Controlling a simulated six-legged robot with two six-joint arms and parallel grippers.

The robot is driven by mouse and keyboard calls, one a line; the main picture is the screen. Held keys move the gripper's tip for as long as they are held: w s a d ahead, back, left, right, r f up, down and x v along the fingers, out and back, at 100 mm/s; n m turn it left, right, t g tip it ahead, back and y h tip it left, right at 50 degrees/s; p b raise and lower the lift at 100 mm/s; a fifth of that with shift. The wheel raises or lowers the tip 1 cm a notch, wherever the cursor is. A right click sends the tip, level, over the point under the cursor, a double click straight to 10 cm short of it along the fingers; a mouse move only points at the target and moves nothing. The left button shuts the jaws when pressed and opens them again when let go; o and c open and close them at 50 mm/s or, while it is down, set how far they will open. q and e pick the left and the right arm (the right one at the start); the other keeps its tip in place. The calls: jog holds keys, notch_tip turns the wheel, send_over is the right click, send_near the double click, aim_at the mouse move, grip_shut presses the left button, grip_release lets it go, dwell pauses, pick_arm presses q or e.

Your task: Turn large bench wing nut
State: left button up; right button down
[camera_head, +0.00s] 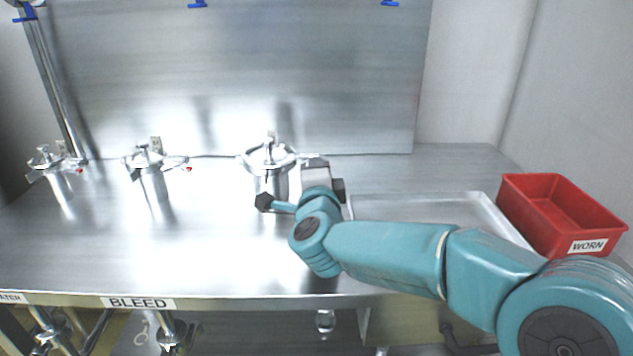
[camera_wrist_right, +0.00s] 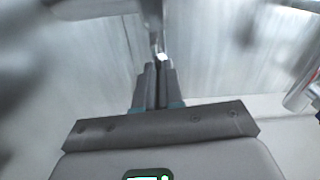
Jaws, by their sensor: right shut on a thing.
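The largest shiny metal canister (camera_head: 268,182) stands on the steel bench, right of two smaller ones, with a lidded top and an upright fitting. My right gripper (camera_head: 303,163) reaches the right side of its lid rim. In the right wrist view, the gripper's fingers (camera_wrist_right: 158,78) are close together on a small bright metal piece (camera_wrist_right: 161,57), which I take as a wing of the wing nut. Most of the nut is hidden by the fingers and, in the head view, by the gripper body. My left gripper is not in view.
Two smaller canisters (camera_head: 152,182) (camera_head: 62,184) stand to the left. A shallow metal tray (camera_head: 480,208) lies at right, behind my right arm. A red bin (camera_head: 533,216) labelled WORN stands beside it. The bench front (camera_head: 225,303) carries a BLEED label. The front middle is clear.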

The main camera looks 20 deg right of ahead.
jog(key=shift+m+b, duration=0.3)
jog(key=shift+m, duration=0.1)
jog(key=shift+r, duration=0.1)
jog(key=c, duration=1.3)
grip_release()
jog(key=shift+o, duration=0.2)
jog(key=v, duration=1.6)
jog(key=shift+s+p, duration=0.15)
jog(key=shift+p, duration=0.15)
jog(key=shift+a, duration=0.1)
